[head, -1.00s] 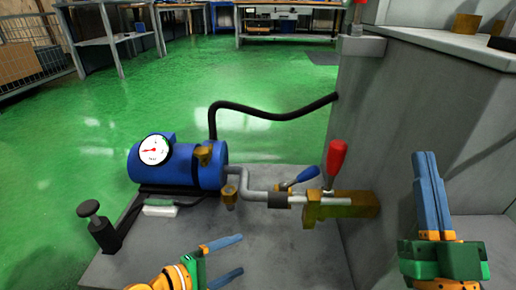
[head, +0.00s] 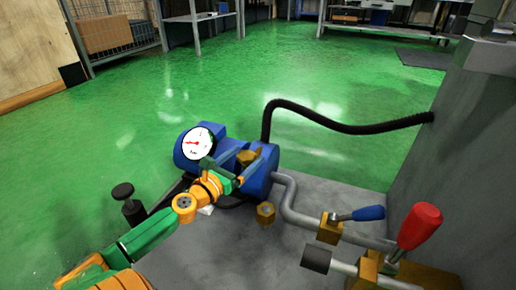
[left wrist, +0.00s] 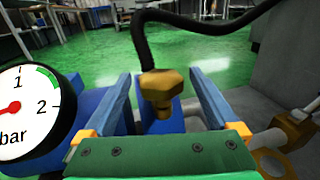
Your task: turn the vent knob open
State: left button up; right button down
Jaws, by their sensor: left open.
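A brass knob (head: 247,157) sits on the blue tank (head: 262,172), beside the pressure gauge (head: 197,143). It looks like the vent knob, though no label shows. My left gripper (head: 232,160) is at the tank with its fingers apart. In the left wrist view the knob (left wrist: 162,86) stands between the two blue fingers (left wrist: 160,76), with a gap visible on each side. The gauge (left wrist: 30,110) is close at the left there. The gripper partly covers the tank in the head view. My right gripper is out of view.
A second brass fitting (head: 266,213) stands beside the grey pipe (head: 290,200). A blue lever (head: 368,213) and a red-handled valve (head: 418,226) are at the right. A black hose (head: 345,126) runs from behind the tank to the grey machine (head: 475,130). A black plunger (head: 123,193) stands left.

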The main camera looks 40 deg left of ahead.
aim_at(252, 151)
pick_arm(q)
jog(key=w+b, duration=0.1)
jog(key=w, duration=0.1)
jog(key=w+b, duration=0.1)
jog(key=shift+w+a+f, duration=0.1)
jog(key=shift+w+f, duration=0.1)
jog(key=shift+w, duration=0.2)
jog(key=shift+w+a+r+b, duration=0.1)
jog(key=shift+w+r+b, duration=0.05)
jog(key=shift+w+b, duration=0.2)
